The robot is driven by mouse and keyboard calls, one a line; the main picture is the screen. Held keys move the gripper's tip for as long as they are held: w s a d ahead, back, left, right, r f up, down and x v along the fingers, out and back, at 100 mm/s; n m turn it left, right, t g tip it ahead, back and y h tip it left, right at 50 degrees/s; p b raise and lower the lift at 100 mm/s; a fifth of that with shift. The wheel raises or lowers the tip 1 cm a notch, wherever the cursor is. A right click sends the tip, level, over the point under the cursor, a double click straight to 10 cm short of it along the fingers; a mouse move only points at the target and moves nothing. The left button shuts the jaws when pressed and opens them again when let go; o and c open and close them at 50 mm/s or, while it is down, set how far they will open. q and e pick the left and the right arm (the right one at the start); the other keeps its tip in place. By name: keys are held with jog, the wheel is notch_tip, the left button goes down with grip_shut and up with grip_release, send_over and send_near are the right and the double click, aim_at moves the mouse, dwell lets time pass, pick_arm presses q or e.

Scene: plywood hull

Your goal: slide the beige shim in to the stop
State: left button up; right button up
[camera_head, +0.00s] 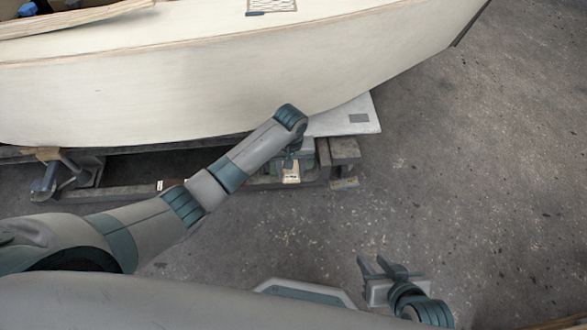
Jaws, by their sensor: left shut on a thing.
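My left arm reaches in from the left to the cradle under the hull. My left gripper (291,162) points down there, small and partly hidden by its own wrist. It is shut on the beige shim (291,175), a small pale piece showing just below the fingers, among the cradle blocks. How far in the shim sits, and the stop itself, cannot be made out. My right gripper (375,266) is low in the picture, over bare floor and well away from the cradle. Its two fingers stand apart with nothing between them.
The pale plywood hull (180,85) hangs over the work spot. Grey cradle blocks (345,150) stand just right of the shim. A light flat panel (345,117) lies behind them. A clamp-like stand (50,175) is at the left. The floor at the right is clear.

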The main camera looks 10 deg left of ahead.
pick_arm(q)
jog(key=w+a+f+b, duration=0.1)
jog(key=a+f, duration=0.5)
jog(key=shift+w+b, duration=0.3)
jog(key=shift+w, duration=0.05)
dwell(1.2)
dwell(0.5)
